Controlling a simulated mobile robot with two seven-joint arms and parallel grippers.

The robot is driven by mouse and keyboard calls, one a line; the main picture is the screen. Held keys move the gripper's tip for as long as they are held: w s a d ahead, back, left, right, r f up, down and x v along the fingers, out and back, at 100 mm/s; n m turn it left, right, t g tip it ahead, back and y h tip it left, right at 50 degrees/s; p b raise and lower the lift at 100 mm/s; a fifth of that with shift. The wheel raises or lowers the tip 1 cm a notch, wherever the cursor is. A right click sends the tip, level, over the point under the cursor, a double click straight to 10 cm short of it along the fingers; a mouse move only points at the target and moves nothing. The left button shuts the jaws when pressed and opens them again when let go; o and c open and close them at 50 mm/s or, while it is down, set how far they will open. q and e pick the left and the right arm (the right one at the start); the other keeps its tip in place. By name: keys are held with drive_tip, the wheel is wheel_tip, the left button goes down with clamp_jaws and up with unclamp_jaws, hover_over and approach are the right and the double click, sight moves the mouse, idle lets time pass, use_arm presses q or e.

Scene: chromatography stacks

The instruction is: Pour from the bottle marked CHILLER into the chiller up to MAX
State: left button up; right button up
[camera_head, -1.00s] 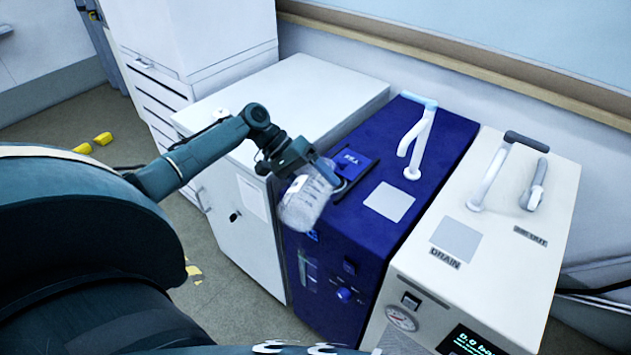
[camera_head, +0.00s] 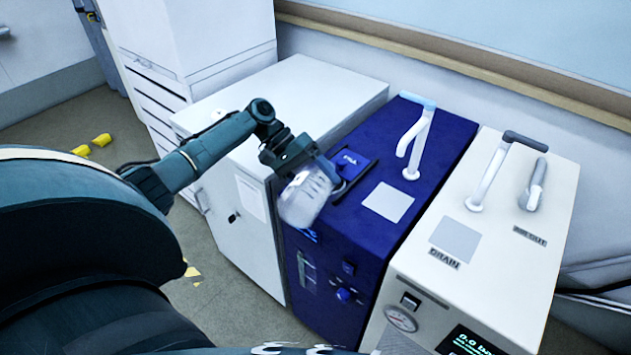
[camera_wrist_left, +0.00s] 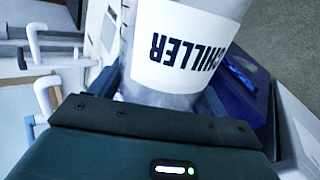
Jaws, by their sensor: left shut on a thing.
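The bottle marked CHILLER (camera_head: 308,199) is clear, with a white label that reads upside down in the left wrist view (camera_wrist_left: 185,48). My left gripper (camera_head: 318,172) is shut on it and holds it tilted over the front left part of the blue chiller (camera_head: 370,228). The bottle hides part of the chiller's top and front edge. A dark blue filler flap (camera_head: 350,164) sits just behind the bottle. A gauge strip (camera_head: 307,272) is on the chiller's front; its level is too small to read. I cannot see the bottle's mouth clearly. My right gripper is out of view.
A white cream unit (camera_head: 480,240) marked DRAIN and AIR OUT stands right of the chiller, with pipes on top. A white cabinet (camera_head: 290,95) stands left of it. A bent pale pipe (camera_head: 416,140) rises from the chiller's top. Yellow pieces (camera_head: 102,139) lie on the floor.

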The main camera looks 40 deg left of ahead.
sight(311, 171)
use_arm(q)
drive_tip(key=shift+s+r+t+p, duration=0.15)
drive_tip(key=shift+r+t+p, duration=0.2)
drive_tip(key=shift+p, duration=0.4)
drive_tip(key=shift+s+m+t, duration=0.2)
drive_tip(key=shift+m+t, duration=0.3)
drive_tip(key=shift+t, duration=0.05)
drive_tip(key=shift+s+d+r+m+t+y, duration=0.1)
drive_tip(key=shift+r+m+t+y, duration=0.2)
drive_tip(key=shift+r+m+t, duration=0.3)
drive_tip(key=shift+r+t, duration=0.8)
drive_tip(key=shift+r, duration=0.1)
drive_tip(key=shift+m, duration=0.3)
